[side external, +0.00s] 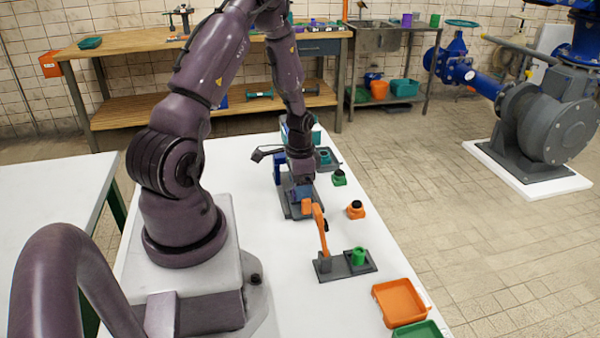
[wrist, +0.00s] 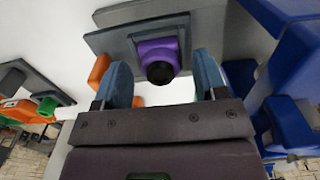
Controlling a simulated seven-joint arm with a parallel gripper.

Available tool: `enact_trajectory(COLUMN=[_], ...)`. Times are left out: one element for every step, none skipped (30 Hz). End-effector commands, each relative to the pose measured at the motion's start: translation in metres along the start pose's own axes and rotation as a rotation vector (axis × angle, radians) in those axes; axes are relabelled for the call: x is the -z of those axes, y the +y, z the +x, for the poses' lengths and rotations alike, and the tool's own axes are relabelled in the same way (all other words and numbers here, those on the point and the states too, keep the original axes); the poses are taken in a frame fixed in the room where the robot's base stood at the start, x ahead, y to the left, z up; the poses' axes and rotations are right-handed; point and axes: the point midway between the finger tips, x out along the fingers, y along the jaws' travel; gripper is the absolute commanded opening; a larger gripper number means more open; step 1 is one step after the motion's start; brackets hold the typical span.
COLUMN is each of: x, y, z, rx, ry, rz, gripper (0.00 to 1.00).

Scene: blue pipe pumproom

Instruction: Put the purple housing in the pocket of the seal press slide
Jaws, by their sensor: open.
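The purple housing (wrist: 157,49), with a round black top, shows in the wrist view against a dark grey square part of the seal press slide (wrist: 118,42). It looks to be at the pocket, but I cannot tell how deep it sits. My gripper (wrist: 163,68) is open, one finger on either side of the housing with visible gaps. In the side view my gripper (side external: 302,192) is low over the press base, and the housing cannot be made out there. The blue press frame (side external: 278,168) stands just left of my gripper; it fills the right of the wrist view (wrist: 298,75).
Green (side external: 339,178) and orange (side external: 356,210) housings stand right of the press. In front is a grey fixture (side external: 330,271) with an orange lever (side external: 320,229) and green cylinder (side external: 358,256). Orange (side external: 399,302) and green (side external: 418,330) trays lie at the near right edge.

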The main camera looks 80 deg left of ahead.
Motion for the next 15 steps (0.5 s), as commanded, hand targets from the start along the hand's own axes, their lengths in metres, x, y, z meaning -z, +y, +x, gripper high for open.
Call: enact_trajectory(x=[0.001,0.001,0.001,0.001,0.001,0.001,0.001,0.001,0.001,0.001,0.001,0.001,0.001,0.001,0.000], y=[-0.001,-0.001,-0.001,-0.001,-0.001,-0.001,-0.002,-0.002,-0.001,-0.001,-0.001,-0.001,-0.001,-0.001,-0.001], z=[-0.006,-0.010,-0.016,-0.022,-0.028,-0.036,-0.043,-0.050,-0.059,-0.066,-0.072,-0.081,-0.086,-0.091,-0.098], rx=[0.002,0.002,0.003,0.004,0.004,0.005,0.006,0.006,0.006,0.004,0.005,0.005,0.003,0.004,0.003], ry=[0.003,0.003,0.004,0.004,0.004,0.005,0.005,0.005,0.006,0.005,0.005,0.006,0.004,0.005,0.004], rz=[0.000,-0.001,-0.001,-0.001,-0.001,-0.002,-0.002,-0.002,-0.001,-0.001,-0.001,-0.001,-0.001,-0.001,-0.001], gripper=[0.65,0.65,0.65,0.65,0.65,0.65,0.65,0.65,0.65,0.65,0.65,0.65,0.65,0.65,0.65])
